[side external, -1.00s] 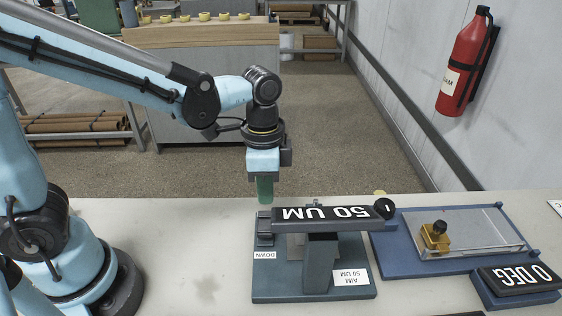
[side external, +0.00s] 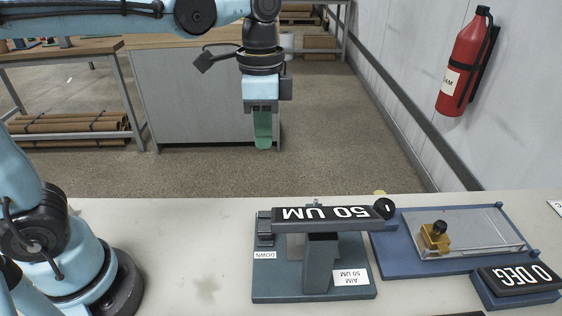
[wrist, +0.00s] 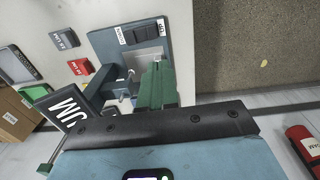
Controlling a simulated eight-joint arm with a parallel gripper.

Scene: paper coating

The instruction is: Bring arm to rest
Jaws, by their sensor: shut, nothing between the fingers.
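My gripper (side external: 263,143) hangs in the air above the bench, fingers pointing down, with its green fingers shut and nothing between them. In the side view it is higher than the dark gauge stand with the "50 UM" display (side external: 326,213) and a little to its left, apart from it. In the wrist view the green fingers (wrist: 158,88) point at the same stand (wrist: 108,44), covering part of it. My arm is raised, with its upper links near the top edge of the side view.
A blue coating board (side external: 396,265) with a brass-coloured block (side external: 435,236) lies to the right. A "0 DEG" display (side external: 519,279) stands at the front right. A red extinguisher (side external: 467,62) hangs on the wall. The bench (side external: 180,240) left of the stand is clear.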

